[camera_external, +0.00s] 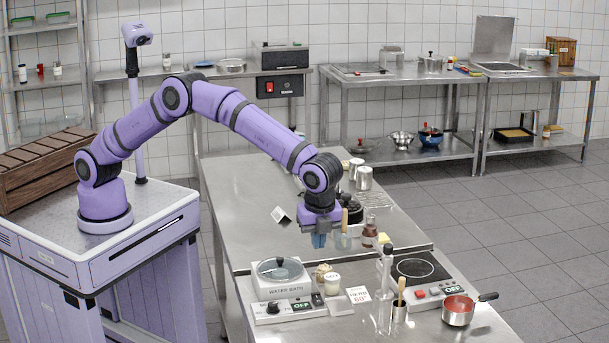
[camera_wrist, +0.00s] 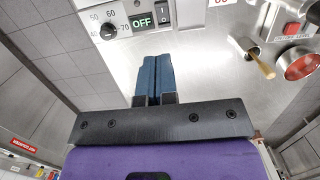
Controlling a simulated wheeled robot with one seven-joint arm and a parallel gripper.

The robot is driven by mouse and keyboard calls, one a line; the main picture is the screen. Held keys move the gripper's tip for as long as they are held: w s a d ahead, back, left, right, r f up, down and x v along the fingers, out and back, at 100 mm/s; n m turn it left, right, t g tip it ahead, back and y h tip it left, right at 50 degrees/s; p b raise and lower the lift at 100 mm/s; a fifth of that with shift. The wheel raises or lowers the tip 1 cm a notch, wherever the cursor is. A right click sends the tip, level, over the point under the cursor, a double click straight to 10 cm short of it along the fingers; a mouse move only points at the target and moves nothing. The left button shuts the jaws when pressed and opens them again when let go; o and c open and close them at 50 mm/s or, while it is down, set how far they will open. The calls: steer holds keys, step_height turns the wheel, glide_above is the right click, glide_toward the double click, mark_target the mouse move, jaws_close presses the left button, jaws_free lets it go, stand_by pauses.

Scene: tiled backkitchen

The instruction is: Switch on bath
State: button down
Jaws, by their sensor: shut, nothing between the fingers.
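The water bath (camera_external: 259,290) is a white box with a round lidded top, labelled WATER BATH, near the front left of the steel bench. Its front panel has a dial knob (camera_wrist: 108,32), a green display reading OFF (camera_wrist: 141,20) and a dark rocker switch (camera_wrist: 163,17). The display (camera_external: 301,306) and switch (camera_external: 317,299) also show in the external view. My gripper (camera_external: 319,242) points down above the bench, behind and to the right of the bath, touching nothing. Its blue fingers (camera_wrist: 157,62) are shut and empty, with the panel beyond their tips in the wrist view.
A clear bottle (camera_external: 385,290), a steel cup with a wooden-handled tool (camera_external: 399,312), a hot plate (camera_external: 420,270) and a red-filled saucepan (camera_external: 458,310) stand further right. Bare bench lies left of the gripper.

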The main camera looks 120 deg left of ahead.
mark_target(316, 293)
steer(key=f, duration=0.4)
steer(key=a+f, duration=0.1)
steer(key=f, duration=0.4)
steer(key=s+f, duration=0.1)
steer(key=f, duration=0.4)
steer(key=shift+a+f, duration=0.2)
steer(key=shift+f, duration=0.05)
steer(key=shift+s+a, duration=0.1)
